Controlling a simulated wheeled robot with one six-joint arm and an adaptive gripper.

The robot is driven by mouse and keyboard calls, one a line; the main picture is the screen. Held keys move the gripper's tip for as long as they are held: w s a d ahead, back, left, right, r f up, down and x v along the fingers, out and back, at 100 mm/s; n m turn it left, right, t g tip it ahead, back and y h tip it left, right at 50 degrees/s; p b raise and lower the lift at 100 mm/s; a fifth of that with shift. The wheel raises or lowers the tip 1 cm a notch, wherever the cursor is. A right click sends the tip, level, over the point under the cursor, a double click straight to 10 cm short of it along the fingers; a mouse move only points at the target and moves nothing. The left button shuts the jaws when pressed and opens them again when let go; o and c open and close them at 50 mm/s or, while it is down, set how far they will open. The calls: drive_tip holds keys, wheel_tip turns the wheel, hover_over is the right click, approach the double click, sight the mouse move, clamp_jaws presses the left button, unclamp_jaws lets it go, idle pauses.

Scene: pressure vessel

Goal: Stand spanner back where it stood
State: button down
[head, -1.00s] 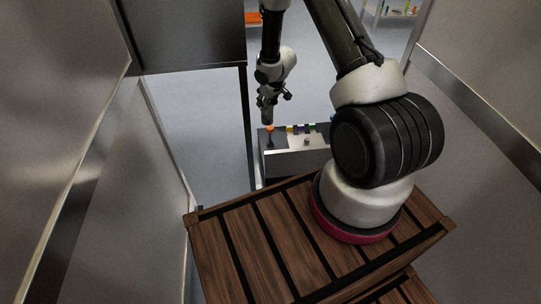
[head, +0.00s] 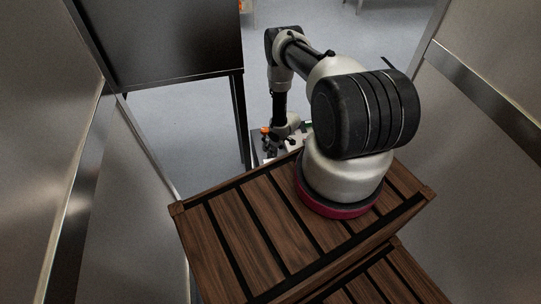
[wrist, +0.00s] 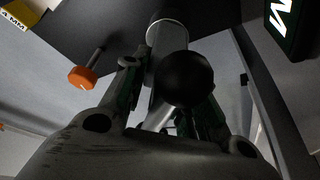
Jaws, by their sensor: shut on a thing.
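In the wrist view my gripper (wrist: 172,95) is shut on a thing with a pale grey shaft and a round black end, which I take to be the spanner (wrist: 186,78). The black end faces the camera and covers part of the fingers. The shaft runs away from it towards a dark surface with a pale ring; I cannot tell whether it touches or enters it. In the head view my gripper (head: 272,143) is low beyond the slatted wooden top, beside the bench box; the held thing is too small to make out there.
An orange-ended pin (wrist: 83,77) stands left of my gripper in the wrist view. A yellow "4 MM" label (wrist: 14,20) is upper left and a dark block lettered "M" (wrist: 290,22) upper right. Metal walls (head: 480,130) and a dark cabinet (head: 160,45) flank the space.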

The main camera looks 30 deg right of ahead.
drive_tip(key=shift+f, duration=2.4)
drive_tip(key=shift+f, duration=0.1)
drive_tip(key=c, duration=1.1)
unclamp_jaws()
